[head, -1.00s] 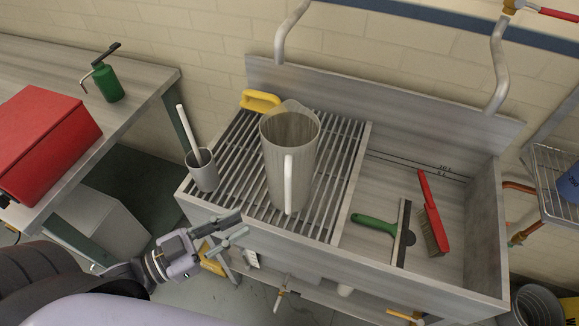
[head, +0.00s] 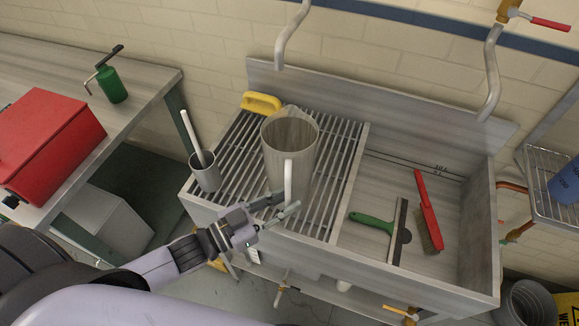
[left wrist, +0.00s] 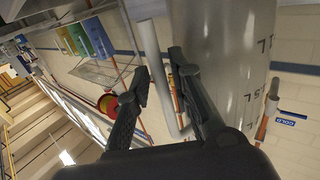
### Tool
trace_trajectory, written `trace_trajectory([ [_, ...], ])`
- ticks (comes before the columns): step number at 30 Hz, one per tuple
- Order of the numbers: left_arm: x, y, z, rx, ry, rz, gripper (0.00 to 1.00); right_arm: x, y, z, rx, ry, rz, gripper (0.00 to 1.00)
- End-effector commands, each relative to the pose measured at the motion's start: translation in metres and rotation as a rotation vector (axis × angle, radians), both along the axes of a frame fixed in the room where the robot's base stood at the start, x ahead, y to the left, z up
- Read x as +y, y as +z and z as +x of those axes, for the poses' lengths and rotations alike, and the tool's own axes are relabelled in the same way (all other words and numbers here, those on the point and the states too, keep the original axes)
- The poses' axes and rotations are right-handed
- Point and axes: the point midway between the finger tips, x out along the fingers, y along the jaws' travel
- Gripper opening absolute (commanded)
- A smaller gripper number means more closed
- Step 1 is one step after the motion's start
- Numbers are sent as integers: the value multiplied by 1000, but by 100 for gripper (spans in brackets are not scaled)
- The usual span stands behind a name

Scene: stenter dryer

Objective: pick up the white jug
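The white jug (head: 288,140) looks pale grey and stands upright on the slatted rack at the left of the sink. Its white handle (head: 288,181) faces me. In the left wrist view, the jug's body (left wrist: 222,60) fills the upper right and its handle (left wrist: 152,55) runs between the fingers. My left gripper (head: 288,204) is open at the lower part of the handle, one finger on either side; I cannot tell whether either finger touches it. It also shows in the left wrist view (left wrist: 159,68). My right gripper is not in view.
A grey cup (head: 205,172) with a white-handled tool stands left of the jug. A yellow-handled object (head: 261,102) lies behind it. A green-handled squeegee (head: 398,232) and a red brush (head: 428,210) lie in the basin. A red box (head: 45,145) sits on the left table.

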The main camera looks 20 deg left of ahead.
Motion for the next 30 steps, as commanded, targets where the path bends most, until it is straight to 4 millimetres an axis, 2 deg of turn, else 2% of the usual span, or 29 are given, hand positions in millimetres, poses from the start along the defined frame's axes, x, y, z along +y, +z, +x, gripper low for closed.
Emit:
trace_trajectory([
  [3,-6,1,7,-1,-1,0,21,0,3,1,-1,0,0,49],
  [11,-7,-1,7,0,-1,0,20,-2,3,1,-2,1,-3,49],
  [20,-7,-1,7,0,-1,0,0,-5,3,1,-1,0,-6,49],
  [30,-7,-1,7,0,-1,0,0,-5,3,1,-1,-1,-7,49],
])
